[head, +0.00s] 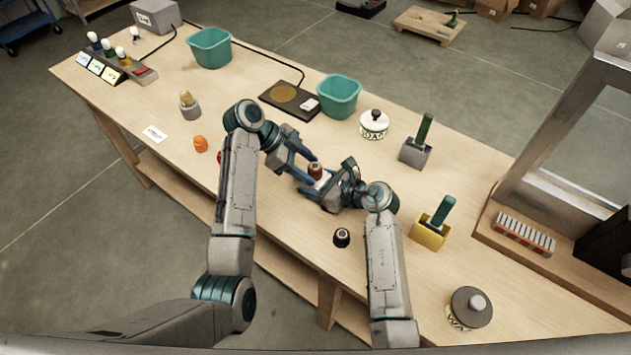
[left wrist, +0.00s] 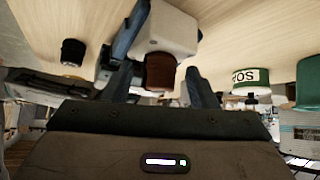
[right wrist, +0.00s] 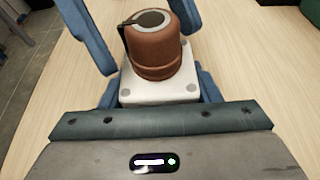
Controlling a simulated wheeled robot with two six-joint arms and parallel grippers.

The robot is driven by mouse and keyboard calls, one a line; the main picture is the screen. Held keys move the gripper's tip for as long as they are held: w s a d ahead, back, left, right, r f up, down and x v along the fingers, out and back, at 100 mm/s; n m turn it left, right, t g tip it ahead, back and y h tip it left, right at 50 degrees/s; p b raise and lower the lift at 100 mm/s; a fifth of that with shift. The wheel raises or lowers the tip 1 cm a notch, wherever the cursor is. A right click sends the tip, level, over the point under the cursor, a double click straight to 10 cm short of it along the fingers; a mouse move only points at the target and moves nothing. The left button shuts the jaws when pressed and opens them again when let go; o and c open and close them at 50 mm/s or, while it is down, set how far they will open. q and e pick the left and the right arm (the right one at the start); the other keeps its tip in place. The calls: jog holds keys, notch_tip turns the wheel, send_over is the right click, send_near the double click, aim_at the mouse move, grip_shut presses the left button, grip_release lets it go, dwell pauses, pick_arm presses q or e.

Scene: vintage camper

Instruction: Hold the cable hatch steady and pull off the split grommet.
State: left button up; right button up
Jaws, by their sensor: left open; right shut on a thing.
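The cable hatch (head: 324,181) is a small white block with bolt-like dots at its corners, clear in the right wrist view (right wrist: 150,91). The split grommet (head: 315,169) is a brown ringed plug on it, with a dark slit and grey top in the right wrist view (right wrist: 158,50). My right gripper (right wrist: 158,88) is shut on the hatch, with blue fingers on both sides. My left gripper (head: 309,167) is open, its fingers on either side of the grommet with gaps. In the left wrist view the grommet (left wrist: 160,73) points into the open jaws, below the white hatch (left wrist: 168,28).
A dark ringed piece (head: 341,238) stands on the bench near my right arm. Two teal bins (head: 339,97) (head: 210,48), a black pad (head: 290,98), a round lidded pot (head: 374,126) and green-handled holders (head: 415,153) (head: 430,232) stand around. An orange piece (head: 200,144) lies left.

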aim_at(317, 166)
pick_arm(q)
jog(key=c, duration=1.1)
jog(key=shift+r, duration=0.15)
jog(key=shift+r, duration=1.4)
pick_arm(e)
jog(key=o, duration=1.2)
jog(key=shift+d, duration=0.1)
